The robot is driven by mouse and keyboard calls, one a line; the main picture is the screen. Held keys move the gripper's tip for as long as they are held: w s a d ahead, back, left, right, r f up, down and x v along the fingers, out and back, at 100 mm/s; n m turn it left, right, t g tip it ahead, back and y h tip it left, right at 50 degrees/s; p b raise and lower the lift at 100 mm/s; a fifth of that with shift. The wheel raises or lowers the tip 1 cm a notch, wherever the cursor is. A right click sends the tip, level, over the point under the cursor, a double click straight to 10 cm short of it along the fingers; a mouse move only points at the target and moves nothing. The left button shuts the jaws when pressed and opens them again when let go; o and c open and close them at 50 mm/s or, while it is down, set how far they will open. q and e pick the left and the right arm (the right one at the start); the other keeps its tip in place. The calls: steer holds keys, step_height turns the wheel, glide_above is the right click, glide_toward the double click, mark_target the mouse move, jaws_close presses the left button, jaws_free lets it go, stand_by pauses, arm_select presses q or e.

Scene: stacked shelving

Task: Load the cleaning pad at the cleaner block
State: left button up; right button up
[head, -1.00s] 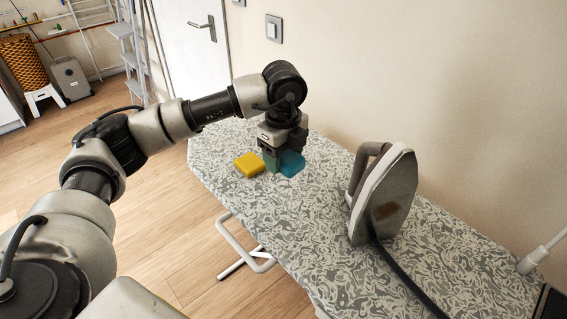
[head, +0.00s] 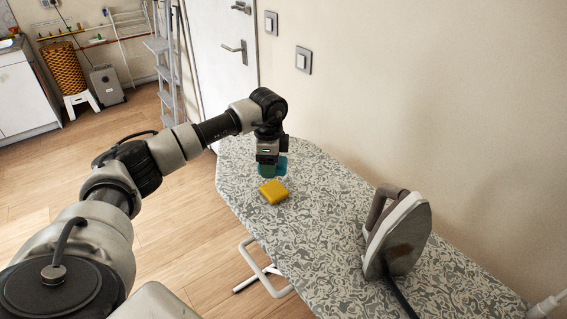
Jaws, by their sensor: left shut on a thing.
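My left gripper (head: 268,171) points down over the far end of the ironing board, shut on a teal pad (head: 281,164). The fingers cover part of the pad. A yellow block (head: 274,191) lies on the board just in front of the gripper, close below it in the picture. The pad and the block look apart, but I cannot tell how high the pad is above the board. My right gripper is out of view.
The patterned ironing board (head: 322,231) runs along the wall. An iron (head: 398,238) stands on it at the right, with a brown stain on its soleplate and a dark cord. The board between block and iron is clear. A ladder (head: 163,62) stands by the door.

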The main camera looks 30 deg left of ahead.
mark_target(271, 189)
arm_select(q)
steer(key=shift+f+b, duration=2.5)
steer(key=shift+f, duration=0.45)
steer(key=shift+f, duration=0.5)
steer(key=shift+f, duration=0.1)
steer(key=shift+r, duration=0.25)
step_height(271, 189, up, 7)
steer(key=p, duration=0.6)
steer(key=shift+f, duration=0.15)
